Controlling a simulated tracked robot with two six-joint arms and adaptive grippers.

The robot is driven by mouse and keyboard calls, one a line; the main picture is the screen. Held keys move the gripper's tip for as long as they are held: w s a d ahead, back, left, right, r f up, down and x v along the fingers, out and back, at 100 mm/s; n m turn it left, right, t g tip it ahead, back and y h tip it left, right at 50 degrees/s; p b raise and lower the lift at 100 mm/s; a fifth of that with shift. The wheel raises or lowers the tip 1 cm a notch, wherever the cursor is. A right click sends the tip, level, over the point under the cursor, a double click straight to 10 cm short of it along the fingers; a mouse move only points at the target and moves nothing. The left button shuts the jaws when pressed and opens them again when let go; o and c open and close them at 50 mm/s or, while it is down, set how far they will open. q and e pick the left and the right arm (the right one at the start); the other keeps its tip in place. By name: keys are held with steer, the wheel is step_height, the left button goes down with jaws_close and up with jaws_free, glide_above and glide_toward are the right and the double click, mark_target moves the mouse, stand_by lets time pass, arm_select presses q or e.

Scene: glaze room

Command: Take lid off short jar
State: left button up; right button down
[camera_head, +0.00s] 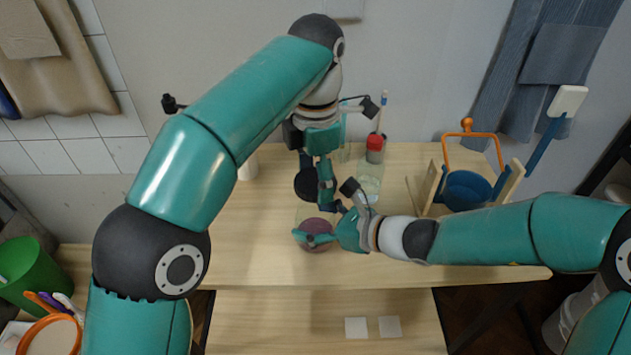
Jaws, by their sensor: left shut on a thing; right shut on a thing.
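The short jar (316,226) is a clear jar with purple contents, standing near the table's front edge. My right gripper (322,238) is shut on it from the right, its fingers covering part of the jar. A dark round lid (306,186) is behind the jar in the picture, apart from its purple contents. My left gripper (324,192) comes down from above and is shut at the lid's right side, seemingly on its edge. The exact finger contact and the lid's height are hard to see.
A clear jar with a red cap (374,143) stands behind the grippers, near brushes. A blue bowl-like thing (467,188) with an orange handle and wooden boards stands right. A white cup-like thing (249,168) is at back left. Table left of the jar is clear.

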jaws_free()
